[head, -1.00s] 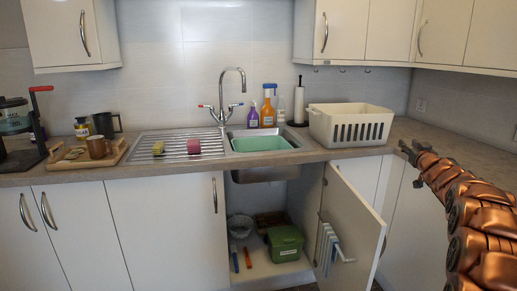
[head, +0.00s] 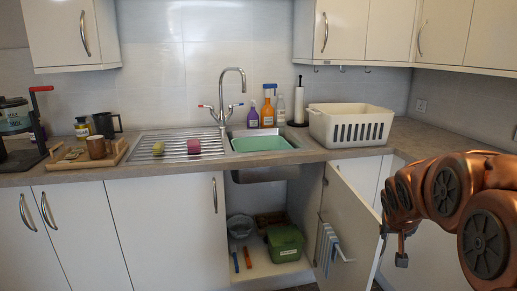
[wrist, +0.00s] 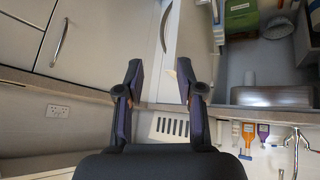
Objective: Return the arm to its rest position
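My copper-coloured arm (head: 445,195) is bent at the right of the head view, in front of the right-hand cabinets. My gripper (head: 401,256) hangs low there, just right of the open under-sink door, and is mostly hidden by the arm. In the wrist view my gripper (wrist: 160,82) shows two dark fingers spread apart with nothing between them.
The under-sink door (head: 350,220) stands open close to the left of my gripper. Inside are a green box (head: 285,243) and a bowl (head: 240,226). A white slotted basket (head: 350,126) stands on the counter. Wall cabinets (head: 465,33) hang above the arm.

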